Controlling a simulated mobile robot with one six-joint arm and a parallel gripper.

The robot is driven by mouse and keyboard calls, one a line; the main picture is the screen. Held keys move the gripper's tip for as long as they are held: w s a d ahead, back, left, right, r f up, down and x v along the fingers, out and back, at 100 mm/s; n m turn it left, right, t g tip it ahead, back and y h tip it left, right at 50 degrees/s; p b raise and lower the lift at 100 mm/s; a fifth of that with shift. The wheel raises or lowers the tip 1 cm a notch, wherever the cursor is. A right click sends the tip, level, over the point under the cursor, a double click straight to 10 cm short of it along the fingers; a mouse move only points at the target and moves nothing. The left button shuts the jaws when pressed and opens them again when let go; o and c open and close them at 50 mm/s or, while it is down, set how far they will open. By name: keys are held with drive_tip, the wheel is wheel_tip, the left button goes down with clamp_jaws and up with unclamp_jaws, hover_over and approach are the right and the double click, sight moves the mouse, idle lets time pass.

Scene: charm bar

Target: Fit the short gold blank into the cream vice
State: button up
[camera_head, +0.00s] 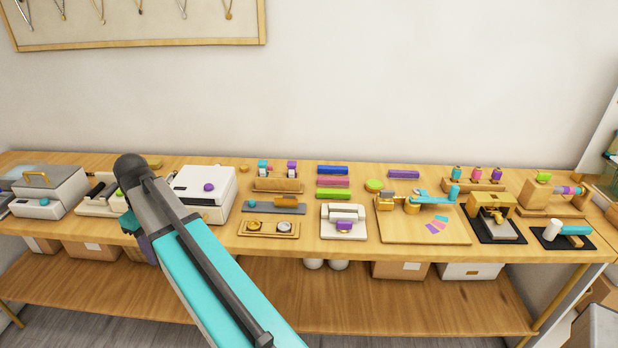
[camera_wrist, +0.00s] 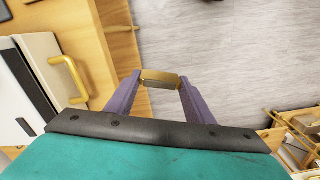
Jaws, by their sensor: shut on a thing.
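The short gold blank (camera_wrist: 160,79) is held crosswise between the purple fingertips of my gripper (camera_wrist: 160,81) in the wrist view. The fingers are shut on its two ends, and grey floor shows behind it. The vice is not seen in the wrist view.
The wooden bench (camera_head: 303,256) is crowded. A white box machine with a gold handle (camera_wrist: 68,77) is left of my gripper in the wrist view. A gold tray (camera_head: 268,236) is left of the vice, and a wooden board (camera_head: 400,232) is right of it. Floor in front is open.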

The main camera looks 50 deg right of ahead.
drive_tip(key=s+d+r+m+p, duration=0.1)
drive_tip(key=d+m, duration=0.1)
drive_tip(key=d, duration=0.6)
drive_tip(key=s+d+r+m+p, duration=0.1)
drive_tip(key=s+d+m, duration=0.1)
drive_tip(key=d, duration=0.6)
drive_tip(key=s+d+r+m+p, duration=0.1)
drive_tip(key=s+d+m+p, duration=0.1)
drive_tip(key=s+d, duration=0.5)
drive_tip(key=s+d+r+m+p, duration=0.1)
drive_tip(key=s+d+m, duration=0.4)
drive_tip(key=d, duration=1.1)
drive_tip(key=s+d+r+m+p, duration=0.1)
drive_tip(key=s+d+m+p, duration=0.1)
drive_tip(key=s+d, duration=0.9)
drive_tip(key=shift+s+d+r+m+p, duration=0.25)
drive_tip(key=shift+d+r+m+p, duration=0.15)
drive_tip(key=shift+m, duration=0.4)
drive_tip(key=shift+f+b, duration=1.05)
drive_tip(key=shift+f, duration=1.85)
drive_tip(key=shift+p, duration=0.45)
drive_tip(key=shift+f+b, duration=0.5)
drive_tip(key=shift+f, duration=0.75)
